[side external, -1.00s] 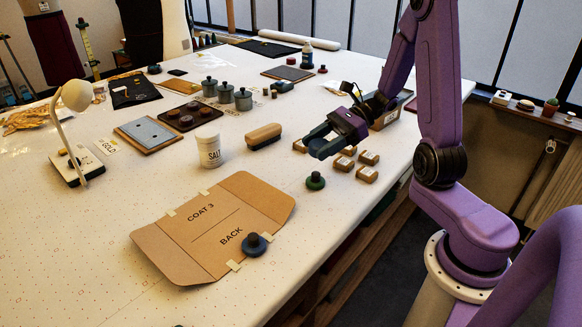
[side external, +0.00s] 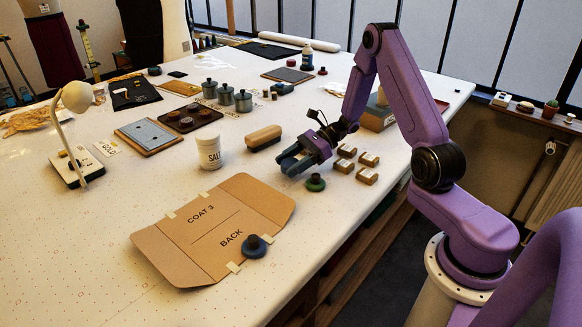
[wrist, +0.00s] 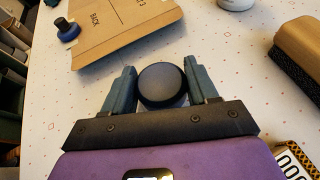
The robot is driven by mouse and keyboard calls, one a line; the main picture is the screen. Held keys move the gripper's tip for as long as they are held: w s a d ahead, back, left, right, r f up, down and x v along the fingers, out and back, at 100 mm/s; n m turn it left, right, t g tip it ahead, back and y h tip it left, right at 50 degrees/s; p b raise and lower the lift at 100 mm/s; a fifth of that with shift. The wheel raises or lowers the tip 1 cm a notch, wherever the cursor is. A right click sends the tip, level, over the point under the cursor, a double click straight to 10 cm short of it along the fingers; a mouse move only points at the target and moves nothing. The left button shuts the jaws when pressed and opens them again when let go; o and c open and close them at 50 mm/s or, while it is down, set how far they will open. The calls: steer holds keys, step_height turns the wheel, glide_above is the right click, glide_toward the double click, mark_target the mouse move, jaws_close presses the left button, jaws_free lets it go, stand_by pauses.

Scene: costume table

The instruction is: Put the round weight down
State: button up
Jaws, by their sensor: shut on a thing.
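My gripper (side external: 292,164) is shut on a dark grey round weight (wrist: 167,85), which sits between the two blue-grey fingers in the wrist view. In the side view the fingers mostly hide it. The gripper is low over the white table, between the brush and the green weight; whether the held weight touches the table I cannot tell. A green round weight (side external: 315,183) with a dark knob stands on the table close by. A blue round weight (side external: 254,245) stands on the front edge of the cardboard pattern (side external: 180,245) marked COAT 3 BACK.
A wooden brush (side external: 263,138) lies behind the gripper, and a white SALT jar (side external: 210,152) stands left of it. Several small boxes (side external: 368,159) sit to the right. Bare table (side external: 330,225) lies right of the pattern.

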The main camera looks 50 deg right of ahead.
steer(key=shift+f, duration=0.7)
steer(key=o, duration=1.3)
steer(key=shift+f, duration=0.1)
